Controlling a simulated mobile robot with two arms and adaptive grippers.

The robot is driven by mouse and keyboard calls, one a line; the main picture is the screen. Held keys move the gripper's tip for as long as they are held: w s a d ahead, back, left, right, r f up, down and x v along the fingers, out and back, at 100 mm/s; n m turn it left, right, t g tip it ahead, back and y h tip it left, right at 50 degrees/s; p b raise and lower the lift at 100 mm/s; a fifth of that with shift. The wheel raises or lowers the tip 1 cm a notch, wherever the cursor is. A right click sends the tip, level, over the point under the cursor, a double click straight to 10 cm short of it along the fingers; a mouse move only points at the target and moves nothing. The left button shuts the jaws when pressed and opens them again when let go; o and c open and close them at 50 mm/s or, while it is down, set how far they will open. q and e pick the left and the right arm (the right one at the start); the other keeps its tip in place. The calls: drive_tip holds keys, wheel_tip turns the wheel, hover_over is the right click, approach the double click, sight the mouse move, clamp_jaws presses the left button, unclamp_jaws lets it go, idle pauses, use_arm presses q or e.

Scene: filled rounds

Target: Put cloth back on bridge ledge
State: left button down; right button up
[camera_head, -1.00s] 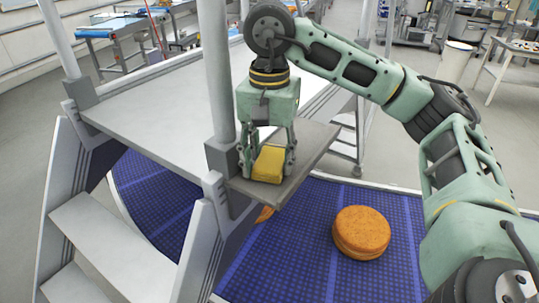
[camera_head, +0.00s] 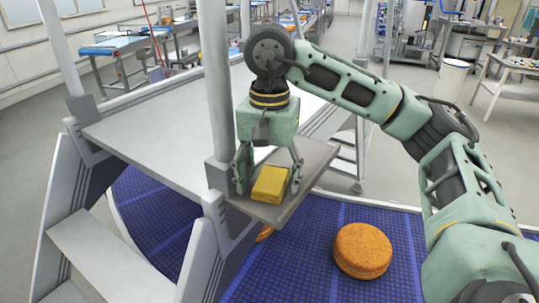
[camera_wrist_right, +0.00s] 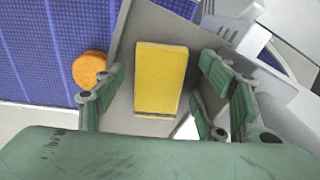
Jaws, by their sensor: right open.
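The yellow folded cloth (camera_head: 270,184) lies flat on the grey bridge ledge (camera_head: 313,160), near its front end. It also shows in the right wrist view (camera_wrist_right: 160,78), resting on the ledge surface (camera_wrist_right: 147,22). My right gripper (camera_head: 268,190) is above and around the cloth, with its fingers open on either side. In the wrist view there are gaps between the cloth and both finger pairs (camera_wrist_right: 158,100), so it is not gripped. My left gripper is not in view.
A blue conveyor belt (camera_head: 300,262) runs below the ledge and bridge. An orange-brown round cake (camera_head: 362,250) sits on it, right of the ledge. A grey post (camera_head: 216,90) rises just left of my right gripper. Steps (camera_head: 95,246) lead up to the bridge platform (camera_head: 160,125).

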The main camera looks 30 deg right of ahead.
sight(270, 182)
wheel_tip(270, 182, up, 12)
idle(0.6)
